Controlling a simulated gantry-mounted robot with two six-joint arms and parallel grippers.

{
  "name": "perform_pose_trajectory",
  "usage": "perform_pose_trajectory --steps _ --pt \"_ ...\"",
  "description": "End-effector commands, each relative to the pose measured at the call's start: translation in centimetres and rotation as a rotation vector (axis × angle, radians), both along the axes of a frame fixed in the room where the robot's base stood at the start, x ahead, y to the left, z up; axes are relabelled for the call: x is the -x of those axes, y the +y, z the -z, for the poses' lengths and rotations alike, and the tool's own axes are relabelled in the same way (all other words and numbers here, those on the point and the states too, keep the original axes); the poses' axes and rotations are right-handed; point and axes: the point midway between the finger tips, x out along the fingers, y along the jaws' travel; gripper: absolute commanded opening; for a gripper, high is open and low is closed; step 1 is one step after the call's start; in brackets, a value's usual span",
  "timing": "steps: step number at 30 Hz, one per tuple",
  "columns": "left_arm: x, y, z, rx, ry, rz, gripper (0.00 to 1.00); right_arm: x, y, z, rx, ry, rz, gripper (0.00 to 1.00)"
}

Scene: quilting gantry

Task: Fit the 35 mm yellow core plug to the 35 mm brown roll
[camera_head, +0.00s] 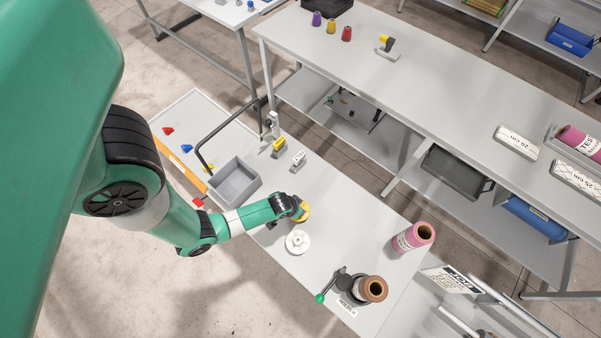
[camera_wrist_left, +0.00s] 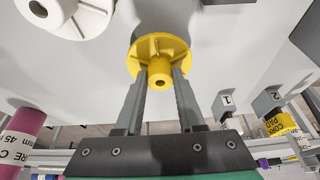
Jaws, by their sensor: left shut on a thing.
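My left gripper (camera_head: 299,208) is shut on the yellow core plug (camera_head: 304,212), a round flanged piece. In the left wrist view the plug (camera_wrist_left: 159,58) sits between the two grey fingers (camera_wrist_left: 159,90), its small hub toward the camera. I cannot tell from these views whether it touches the table. The brown roll (camera_head: 371,288) stands upright in a dark holder with a green-knobbed lever (camera_head: 321,297) at the table's right end, apart from the plug. My right gripper is not in view.
A white flanged piece (camera_head: 298,242) lies close beside the gripper. A pink roll (camera_head: 414,237) stands near the table's right edge. A grey bin (camera_head: 234,182) and small stands (camera_head: 298,161) are to the left. Table between plug and brown roll looks mostly clear.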

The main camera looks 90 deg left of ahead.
Motion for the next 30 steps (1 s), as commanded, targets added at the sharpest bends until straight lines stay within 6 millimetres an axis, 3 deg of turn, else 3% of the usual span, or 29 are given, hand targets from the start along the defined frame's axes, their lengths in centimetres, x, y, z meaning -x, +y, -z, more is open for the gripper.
perform_pose_trajectory --steps 9,10,15,23,26,30 --pt "0.0 0.0 0.4 -0.001 -0.001 0.000 0.00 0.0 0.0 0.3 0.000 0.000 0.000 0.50" --pt "0.0 0.0 0.3 -0.001 -0.001 0.000 0.41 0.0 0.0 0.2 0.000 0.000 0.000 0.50" --pt "0.0 0.0 0.2 -0.001 -0.002 -0.001 0.68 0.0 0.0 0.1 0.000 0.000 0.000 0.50" --pt "0.0 0.0 0.1 -0.001 -0.002 -0.001 0.68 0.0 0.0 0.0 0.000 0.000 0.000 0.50" --pt "0.1 -0.1 -0.6 -0.001 -0.002 0.000 0.68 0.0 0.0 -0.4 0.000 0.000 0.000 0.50" --pt "0.6 -0.7 -3.2 -0.001 -0.003 0.000 0.68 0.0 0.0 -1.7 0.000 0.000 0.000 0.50"
